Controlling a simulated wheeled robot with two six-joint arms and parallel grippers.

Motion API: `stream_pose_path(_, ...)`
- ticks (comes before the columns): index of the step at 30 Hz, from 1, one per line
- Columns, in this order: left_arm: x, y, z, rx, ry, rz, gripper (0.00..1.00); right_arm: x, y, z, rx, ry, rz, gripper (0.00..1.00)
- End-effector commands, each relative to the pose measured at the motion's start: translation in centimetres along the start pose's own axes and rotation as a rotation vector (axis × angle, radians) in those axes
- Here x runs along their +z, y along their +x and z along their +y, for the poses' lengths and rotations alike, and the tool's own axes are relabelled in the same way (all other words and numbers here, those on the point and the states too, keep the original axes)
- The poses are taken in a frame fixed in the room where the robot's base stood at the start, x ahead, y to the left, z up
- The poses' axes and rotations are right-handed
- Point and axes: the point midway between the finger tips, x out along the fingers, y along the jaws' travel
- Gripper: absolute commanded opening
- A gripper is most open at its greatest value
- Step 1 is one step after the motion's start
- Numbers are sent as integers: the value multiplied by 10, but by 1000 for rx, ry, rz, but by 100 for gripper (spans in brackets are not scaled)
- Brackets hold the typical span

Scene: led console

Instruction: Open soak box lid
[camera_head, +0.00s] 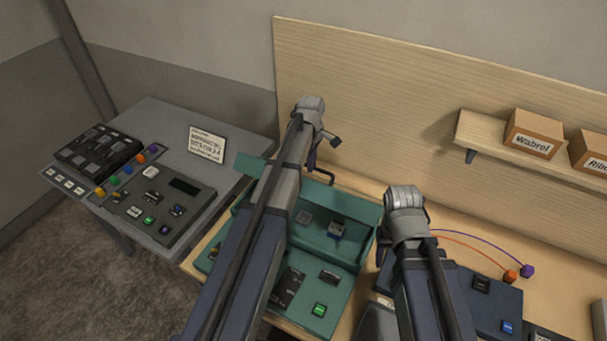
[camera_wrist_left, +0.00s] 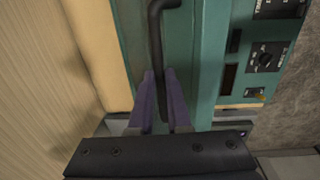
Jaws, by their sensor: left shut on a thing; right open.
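The teal soak box (camera_head: 372,217) stands on the wooden bench, partly hidden behind my left arm. A recess with small parts shows in its rear half. A teal panel (camera_head: 251,166), which looks like the lid, shows at the far side; its angle is hard to tell. My left gripper (camera_head: 312,160) is at that far edge. In the left wrist view its purple fingers (camera_wrist_left: 160,105) are shut on the dark bar handle (camera_wrist_left: 156,40). My right gripper (camera_head: 405,235) hangs right of the box; its fingertips are hidden by the wrist.
A grey side table (camera_head: 165,122) with a control console (camera_head: 160,209) stands at the left. A wooden back panel (camera_head: 380,100) rises behind the bench. A shelf with boxes (camera_head: 533,133) is at the right. Cables run to orange and purple plugs (camera_head: 527,271) near a blue unit (camera_head: 495,305).

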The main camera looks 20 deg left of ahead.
Motion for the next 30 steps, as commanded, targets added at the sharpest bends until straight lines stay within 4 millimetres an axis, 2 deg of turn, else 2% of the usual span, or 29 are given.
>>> stream_pose_path(1,0,-3,19,4,1,-2,0,0,-4,0,0,2,0,50)
stream_pose_path(8,0,-3,68,2,2,-2,0,0,-7,0,-1,6,0,50)
stream_pose_path(18,0,16,135,0,1,-1,0,0,8,-1,0,-1,0,50)
stream_pose_path(24,0,31,164,0,0,0,0,-1,21,-2,1,-9,1,50)
stream_pose_path(30,0,43,180,1,-1,0,0,-2,32,-3,2,-13,1,50)
